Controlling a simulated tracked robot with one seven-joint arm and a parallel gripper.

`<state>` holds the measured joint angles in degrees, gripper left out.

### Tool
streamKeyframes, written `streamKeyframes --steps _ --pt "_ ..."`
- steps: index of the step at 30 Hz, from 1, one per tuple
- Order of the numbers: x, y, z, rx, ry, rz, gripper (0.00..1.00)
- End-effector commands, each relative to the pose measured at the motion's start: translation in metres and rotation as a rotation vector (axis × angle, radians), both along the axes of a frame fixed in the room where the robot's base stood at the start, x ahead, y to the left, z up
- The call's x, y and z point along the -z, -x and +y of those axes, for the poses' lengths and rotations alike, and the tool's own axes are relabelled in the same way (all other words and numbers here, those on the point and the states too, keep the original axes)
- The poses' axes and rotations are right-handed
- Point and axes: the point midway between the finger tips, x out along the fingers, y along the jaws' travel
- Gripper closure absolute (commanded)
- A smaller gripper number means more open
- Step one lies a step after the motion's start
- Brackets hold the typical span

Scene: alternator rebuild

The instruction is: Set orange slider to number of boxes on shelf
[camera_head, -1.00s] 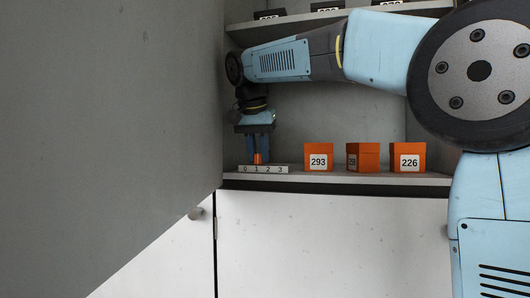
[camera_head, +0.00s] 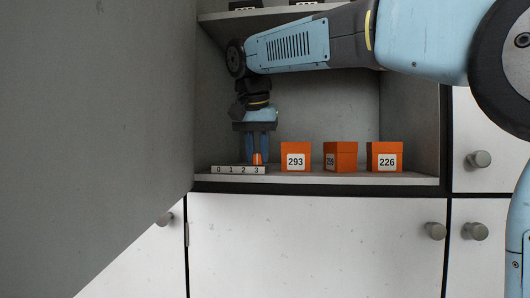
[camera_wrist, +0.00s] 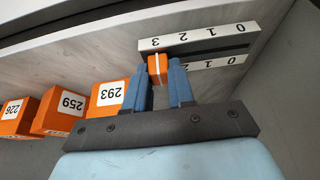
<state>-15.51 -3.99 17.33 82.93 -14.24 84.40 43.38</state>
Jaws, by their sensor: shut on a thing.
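The orange slider (camera_head: 257,159) stands on the white number scale (camera_head: 230,170), marked 0 to 3, at the left of the shelf. It is at the 3 mark; the wrist view also shows the slider (camera_wrist: 158,69) beside the 3. My gripper (camera_head: 257,158) points down and is shut on the slider, one blue finger on each side. Three orange boxes stand on the same shelf (camera_head: 318,179), right of the scale: box 293 (camera_head: 296,154), box 259 (camera_head: 341,155), turned at an angle, and box 226 (camera_head: 385,155).
A higher shelf (camera_head: 270,13) holds dark numbered items, cut off by the picture's top. A grey panel (camera_head: 90,100) closes off the left side. White cupboard doors with round knobs (camera_head: 433,231) lie below and at right.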

Motion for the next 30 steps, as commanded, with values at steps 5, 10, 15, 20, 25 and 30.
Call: streamKeyframes --steps 5,10,15,20,25,30 --pt "0.000 0.000 -0.003 -0.001 0.003 0.000 1.00" --pt "0.000 0.000 -0.004 0.001 0.005 0.001 0.73" --pt "0.000 0.000 -0.003 0.001 0.004 0.001 0.57" --pt "0.000 0.000 -0.002 -0.002 0.003 0.001 0.51" --pt "-0.001 0.001 -0.001 -0.003 0.002 0.000 0.51" --pt "-0.015 0.006 0.001 -0.004 0.001 -0.001 0.51"
